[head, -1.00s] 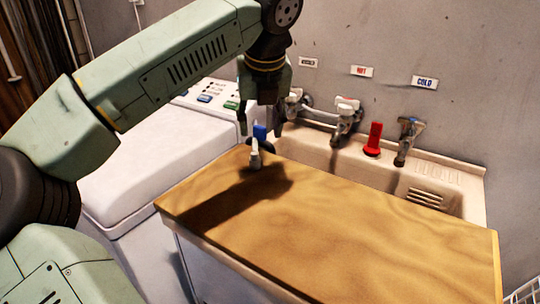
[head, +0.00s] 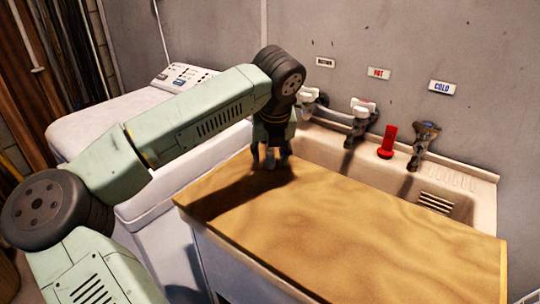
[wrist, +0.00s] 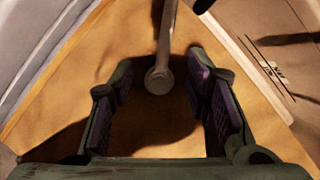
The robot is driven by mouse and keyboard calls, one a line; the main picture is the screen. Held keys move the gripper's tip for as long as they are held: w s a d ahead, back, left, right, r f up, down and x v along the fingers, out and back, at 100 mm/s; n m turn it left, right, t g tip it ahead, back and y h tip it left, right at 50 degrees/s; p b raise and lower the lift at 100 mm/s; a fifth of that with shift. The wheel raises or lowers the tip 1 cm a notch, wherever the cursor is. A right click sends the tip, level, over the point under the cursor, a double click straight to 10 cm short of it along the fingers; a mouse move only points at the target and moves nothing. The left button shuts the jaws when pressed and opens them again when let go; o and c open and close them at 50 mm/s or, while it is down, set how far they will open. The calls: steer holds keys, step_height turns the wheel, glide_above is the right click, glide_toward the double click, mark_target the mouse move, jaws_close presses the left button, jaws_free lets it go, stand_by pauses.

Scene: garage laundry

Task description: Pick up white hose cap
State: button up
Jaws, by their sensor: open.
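The white hose cap (wrist: 159,78) looks pale grey in the wrist view, with a rounded near end and a narrow stem running toward the top edge. It is over the wooden board (wrist: 75,100). My gripper (wrist: 160,72) is open, with one purple-padded finger on each side of the cap and gaps between.
The wooden board (head: 350,230) covers the front of the sink (head: 470,205). Behind stand a red upright part (head: 387,142) and several wall taps, including the cold tap (head: 423,143). A white washer (head: 110,115) is at left. The board's right side is clear.

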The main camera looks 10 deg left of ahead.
steer(key=shift+c, duration=0.3)
jaws_close()
steer(key=shift+r, duration=0.15)
stand_by(0.3)
